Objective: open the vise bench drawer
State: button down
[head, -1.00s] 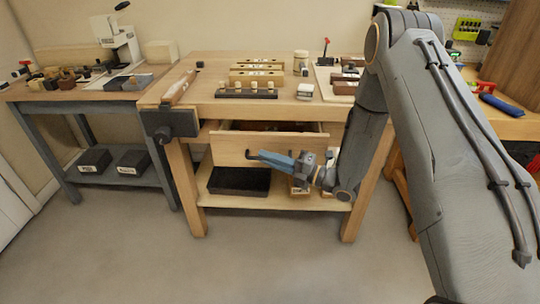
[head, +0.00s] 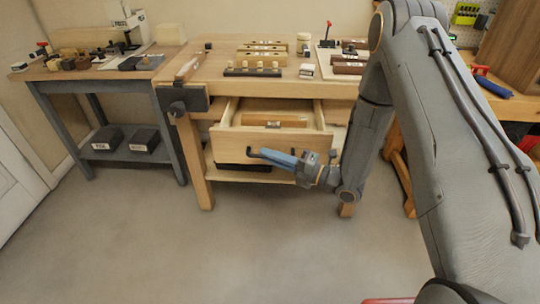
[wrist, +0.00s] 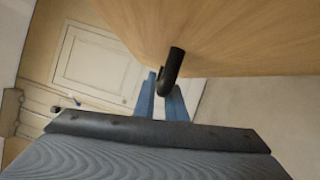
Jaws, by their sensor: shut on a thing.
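The vise bench (head: 300,88) is a pale wooden workbench with a dark vise (head: 184,99) at its left end. Its drawer (head: 232,146) is pulled out, and a wooden block (head: 273,120) shows inside. A dark bar handle (head: 252,154) runs along the drawer front. My gripper (head: 266,155) has blue fingers and lies across the drawer front at the handle. In the wrist view, the fingers (wrist: 162,98) are shut around the black handle (wrist: 172,70), below the wooden drawer front (wrist: 230,35). My gripper hides part of the handle.
A lower shelf with a dark tray (head: 252,168) sits under the drawer. A grey side bench (head: 105,75) with two dark boxes on its shelf stands to the left. The floor (head: 220,250) in front is clear. A red thing (head: 388,300) shows at the bottom edge.

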jog(key=c, duration=1.8)
grip_release()
jog(key=v, duration=0.7)
jog(key=shift+s+d+b, duration=0.2)
jog(key=shift+d+b, duration=0.1)
jog(key=shift+d, duration=0.05)
jog(key=shift+f, duration=0.15)
